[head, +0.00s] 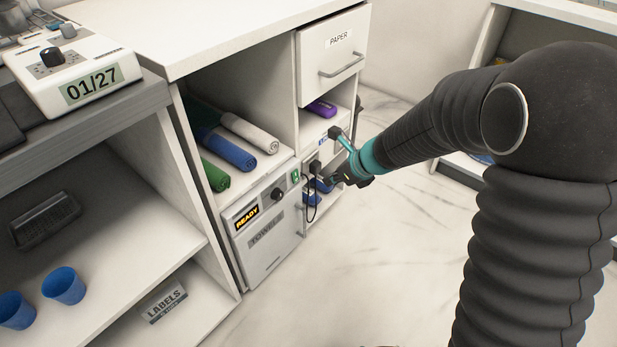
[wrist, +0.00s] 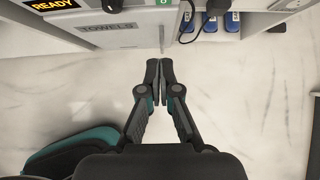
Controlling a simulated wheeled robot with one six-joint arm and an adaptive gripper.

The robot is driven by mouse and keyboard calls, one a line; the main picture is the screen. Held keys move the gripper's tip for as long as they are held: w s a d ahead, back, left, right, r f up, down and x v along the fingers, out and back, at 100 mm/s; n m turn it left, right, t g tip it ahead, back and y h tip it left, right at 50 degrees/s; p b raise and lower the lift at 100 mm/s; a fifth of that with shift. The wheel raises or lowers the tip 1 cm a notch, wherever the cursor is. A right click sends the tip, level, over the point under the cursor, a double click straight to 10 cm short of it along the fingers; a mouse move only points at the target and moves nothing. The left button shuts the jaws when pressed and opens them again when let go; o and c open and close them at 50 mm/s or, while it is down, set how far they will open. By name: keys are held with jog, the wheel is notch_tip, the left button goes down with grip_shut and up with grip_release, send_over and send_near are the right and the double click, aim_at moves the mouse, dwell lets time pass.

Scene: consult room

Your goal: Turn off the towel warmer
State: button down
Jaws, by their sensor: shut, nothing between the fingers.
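The towel warmer (head: 266,254) is a white box low in the cabinet, with a grey TOWELS label on its door. Its display (head: 247,216) reads READY in yellow. A black knob (head: 278,194) and a small green switch (head: 295,175) sit to the right of the display. In the wrist view, the warmer's door (wrist: 128,39) shows at the top, with the green switch (wrist: 162,2) cut by the frame's edge. My gripper (wrist: 160,70) is shut and empty, its fingertips over the floor in the picture, apart from the warmer. In the head view, my gripper (head: 343,180) is partly hidden.
A black plug (head: 316,168) with a hanging cord (head: 311,207) is right of the switch. Rolled towels (head: 228,149) lie on the shelf above the warmer. A PAPER drawer (head: 335,57) is above right. Blue items (wrist: 232,22) sit on a low shelf. Open floor (head: 380,270) lies in front.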

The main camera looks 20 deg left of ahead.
aim_at(295, 176)
jog(key=shift+f, duration=0.1)
jog(key=shift+w+a+r+b+x, duration=0.15)
jog(key=shift+a+r+x, duration=0.2)
jog(key=shift+x, duration=1.8)
jog(key=shift+w+a+r+b+x, duration=0.15)
jog(key=shift+a+r+x, duration=0.2)
jog(key=shift+x, duration=1.75)
jog(key=shift+w+a+r+b+x, duration=0.15)
jog(key=shift+a+x, duration=0.25)
jog(key=shift+x, duration=1.75)
jog(key=shift+s, duration=0.1)
